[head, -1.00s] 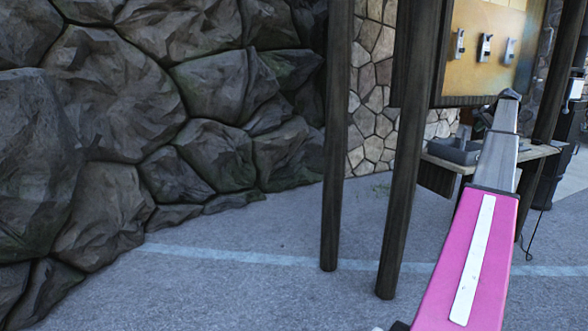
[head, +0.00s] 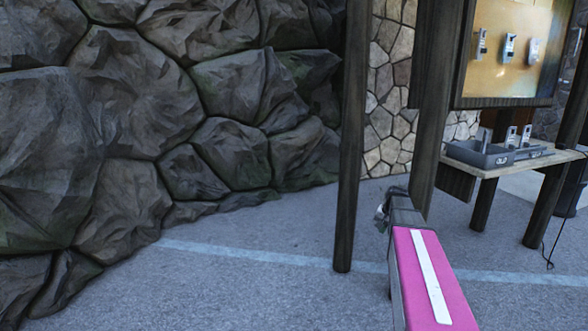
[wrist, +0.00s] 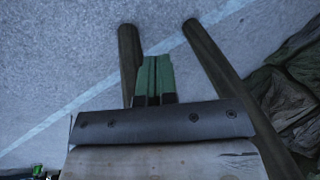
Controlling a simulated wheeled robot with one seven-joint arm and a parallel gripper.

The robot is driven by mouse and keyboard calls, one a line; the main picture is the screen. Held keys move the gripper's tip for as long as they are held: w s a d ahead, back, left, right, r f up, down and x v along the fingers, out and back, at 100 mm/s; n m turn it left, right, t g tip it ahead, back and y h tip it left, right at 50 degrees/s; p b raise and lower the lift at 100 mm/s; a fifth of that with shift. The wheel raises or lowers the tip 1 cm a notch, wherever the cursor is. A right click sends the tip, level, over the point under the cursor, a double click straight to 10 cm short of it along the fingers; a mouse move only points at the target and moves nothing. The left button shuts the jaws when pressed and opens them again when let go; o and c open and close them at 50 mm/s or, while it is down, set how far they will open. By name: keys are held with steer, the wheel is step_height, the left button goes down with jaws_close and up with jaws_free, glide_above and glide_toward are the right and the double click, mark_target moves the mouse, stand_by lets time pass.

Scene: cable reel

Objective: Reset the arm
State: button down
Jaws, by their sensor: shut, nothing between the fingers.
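My pink arm link (head: 430,275) rises from the bottom right of the head view to a dark joint beside the wooden posts. The gripper's fingers cannot be made out there. In the wrist view my gripper (wrist: 155,62) shows as two green fingers lying together, shut and empty. They point over bare pavement (wrist: 60,60), between two dark posts. Nothing touches the fingertips.
Dark posts (head: 352,150) stand close behind my arm. A shelf (head: 490,169) holds grey trays (head: 478,153) under a yellow board (head: 508,50) with several hung devices. A rock wall (head: 130,90) fills the left.

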steer(key=s+a+f+n+g, duration=0.1)
steer(key=s+a+f+n, duration=0.2)
steer(key=s+a, duration=0.6)
steer(key=s+a+f+n+g+h, duration=0.1)
steer(key=s+a+f, duration=0.5)
steer(key=s, duration=0.8)
steer(key=a+n, duration=0.1)
steer(key=a, duration=0.2)
steer(key=shift+s+f+n+h, duration=0.2)
steer(key=shift+f+n+h, duration=0.1)
steer(key=shift+n, duration=0.1)
